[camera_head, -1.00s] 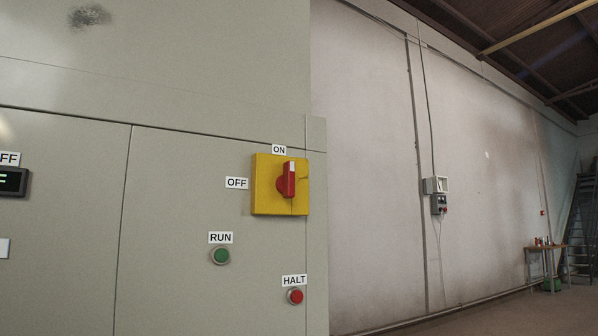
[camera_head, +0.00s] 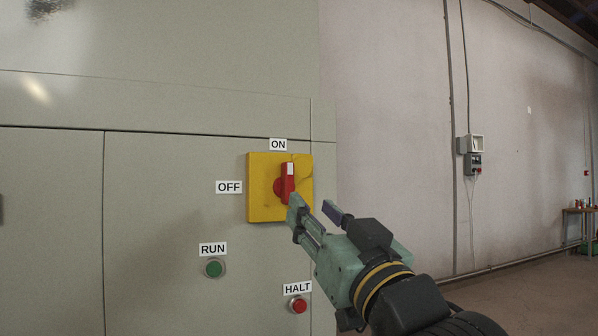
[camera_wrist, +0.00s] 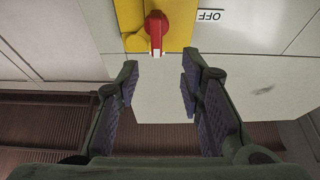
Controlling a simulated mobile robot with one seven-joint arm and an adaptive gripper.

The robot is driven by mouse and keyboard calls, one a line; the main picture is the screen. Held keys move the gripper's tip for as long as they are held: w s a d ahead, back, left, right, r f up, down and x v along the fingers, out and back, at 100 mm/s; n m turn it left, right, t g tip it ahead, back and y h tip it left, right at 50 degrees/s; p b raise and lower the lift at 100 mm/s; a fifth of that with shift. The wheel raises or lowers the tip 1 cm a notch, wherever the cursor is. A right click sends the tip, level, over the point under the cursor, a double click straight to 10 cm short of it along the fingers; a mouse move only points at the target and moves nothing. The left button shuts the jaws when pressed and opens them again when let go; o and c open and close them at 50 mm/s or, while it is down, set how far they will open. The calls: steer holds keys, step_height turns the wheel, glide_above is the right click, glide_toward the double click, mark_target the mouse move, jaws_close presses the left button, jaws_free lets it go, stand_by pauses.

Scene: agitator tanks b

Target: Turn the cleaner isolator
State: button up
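The isolator is a red rotary handle (camera_head: 286,183) on a yellow square plate (camera_head: 262,205) on the grey cabinet. The handle stands upright, its white tip up at the ON label (camera_head: 278,144); the OFF label (camera_head: 229,187) is to the left. My gripper (camera_head: 316,208) is open and empty, in front of the plate's lower right, fingers towards the handle. In the wrist view, the red handle (camera_wrist: 157,30) appears upside down, beyond and roughly between the open fingertips (camera_wrist: 158,80). The fingers do not appear to touch it there.
Below the isolator are a green RUN button (camera_head: 214,268) and a red HALT button (camera_head: 298,305), close to my arm. The cabinet's right edge is just beside the plate. A wall box (camera_head: 471,145) and a table (camera_head: 580,210) are far to the right.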

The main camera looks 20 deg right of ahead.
mark_target(290, 182)
steer(key=p+x, duration=0.4)
steer(key=x, duration=0.6)
steer(key=shift+w+d+r, duration=0.1)
steer(key=shift+w+d, duration=0.1)
steer(key=shift+w, duration=0.1)
steer(key=shift+c, duration=0.5)
jaws_close()
